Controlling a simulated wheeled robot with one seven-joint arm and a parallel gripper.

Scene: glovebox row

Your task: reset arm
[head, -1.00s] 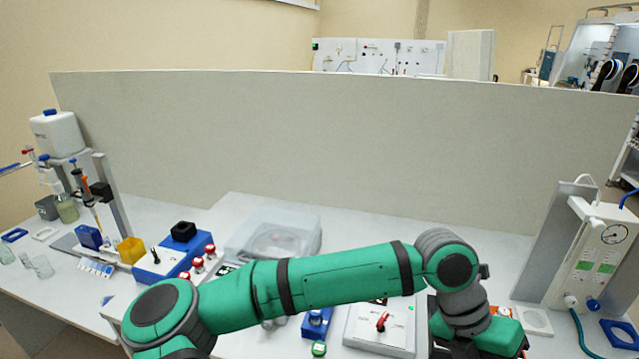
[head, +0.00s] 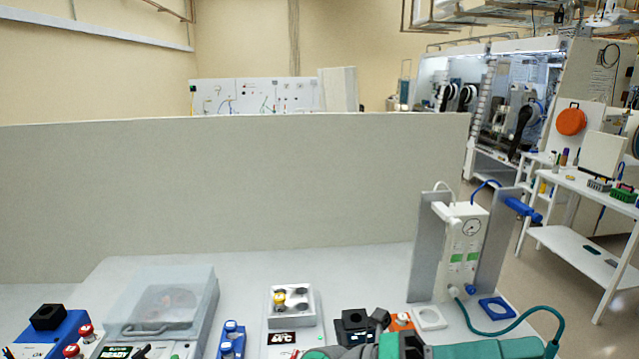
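My green arm shows only at the bottom edge of the head view, right of centre, low over the front of the bench. My gripper is not visible, so I cannot see whether it holds anything. The white bench (head: 352,262) spreads in front of me, with a tall grey partition (head: 230,195) along its back.
A clear-lidded box (head: 165,298) and a blue device (head: 48,330) with red knobs stand at left. A white heater unit (head: 292,305) is in the middle. A gauge unit (head: 462,250) with a green hose stands at right. White shelves (head: 580,250) stand beyond open floor.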

